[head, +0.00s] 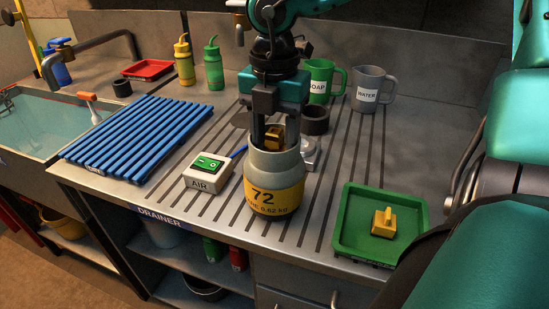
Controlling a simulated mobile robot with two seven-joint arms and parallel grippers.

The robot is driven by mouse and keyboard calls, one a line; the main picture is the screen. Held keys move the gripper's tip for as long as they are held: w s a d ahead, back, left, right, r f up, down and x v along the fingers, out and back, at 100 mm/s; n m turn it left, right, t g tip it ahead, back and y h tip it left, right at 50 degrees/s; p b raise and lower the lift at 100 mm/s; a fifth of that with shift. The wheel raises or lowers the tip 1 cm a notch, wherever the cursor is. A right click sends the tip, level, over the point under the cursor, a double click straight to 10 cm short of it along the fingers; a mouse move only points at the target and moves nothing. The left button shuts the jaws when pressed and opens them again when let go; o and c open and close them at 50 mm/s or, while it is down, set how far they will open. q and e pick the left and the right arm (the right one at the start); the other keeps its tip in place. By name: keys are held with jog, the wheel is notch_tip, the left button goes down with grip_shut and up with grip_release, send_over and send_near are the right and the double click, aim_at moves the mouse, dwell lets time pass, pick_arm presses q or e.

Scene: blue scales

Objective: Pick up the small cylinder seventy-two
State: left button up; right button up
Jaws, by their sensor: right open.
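The small cylinder seventy-two (262,165) stands upright on the metal drainer. It is grey with a yellow band that reads 72. A brass-yellow valve (273,136) shows at its top. My right gripper (275,142) points straight down over the cylinder, with its fingers apart. One finger is on each side of the valve, close to the cylinder's collar. I cannot tell whether the fingers touch it. My left gripper is not in view.
A white AIR switch box (208,172) is left of the cylinder, near a blue rack (135,138). A green tray (350,225) with a yellow piece (384,222) is at right. A green jug (318,80) and a grey jug (371,88) stand behind. The front edge is close.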

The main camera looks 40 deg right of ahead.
jog(key=shift+c, duration=0.3)
grip_shut()
jog(key=shift+r, duration=0.1)
dwell(0.9)
